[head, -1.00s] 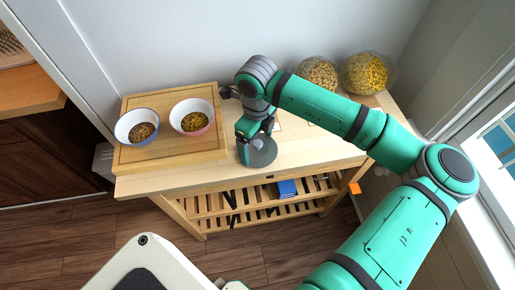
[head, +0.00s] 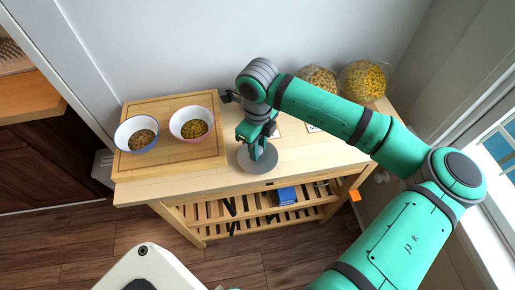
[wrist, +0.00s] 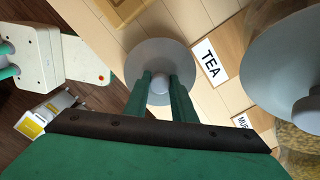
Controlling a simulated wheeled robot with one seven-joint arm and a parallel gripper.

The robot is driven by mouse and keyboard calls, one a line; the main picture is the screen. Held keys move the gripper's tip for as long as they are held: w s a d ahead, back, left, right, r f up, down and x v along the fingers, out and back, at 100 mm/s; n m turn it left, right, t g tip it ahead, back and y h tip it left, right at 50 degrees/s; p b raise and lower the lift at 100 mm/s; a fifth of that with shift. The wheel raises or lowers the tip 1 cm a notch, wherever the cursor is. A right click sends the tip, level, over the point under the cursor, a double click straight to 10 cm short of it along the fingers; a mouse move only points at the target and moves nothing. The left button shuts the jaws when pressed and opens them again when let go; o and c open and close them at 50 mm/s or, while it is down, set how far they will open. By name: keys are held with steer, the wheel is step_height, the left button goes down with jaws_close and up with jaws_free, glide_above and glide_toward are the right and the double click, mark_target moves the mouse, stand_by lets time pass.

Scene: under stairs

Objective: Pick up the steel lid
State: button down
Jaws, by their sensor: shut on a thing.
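The steel lid (head: 246,161) is a round grey disc on the wooden table top, to the right of the cutting board. In the wrist view the lid (wrist: 144,58) lies right under the fingers, with its pale knob between them. My gripper (head: 257,151) points down over the lid and is shut on its knob. It also shows in the wrist view (wrist: 160,88), where the two green fingers hide part of the lid. I cannot see a gap between the lid and the table.
A cutting board (head: 140,109) holds a blue-rimmed bowl (head: 134,147) and a pink-rimmed bowl (head: 191,136). Jars stand at the back right, one with yellow contents (head: 363,79). A second grey knobbed disc (wrist: 272,48) and a TEA label (wrist: 211,60) show in the wrist view.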

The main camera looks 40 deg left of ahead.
steer(key=s+r, duration=1.1)
steer(key=s, duration=0.3)
steer(key=shift+d+r, duration=0.35)
steer(key=shift+r, duration=0.05)
steer(key=shift+s, duration=0.1)
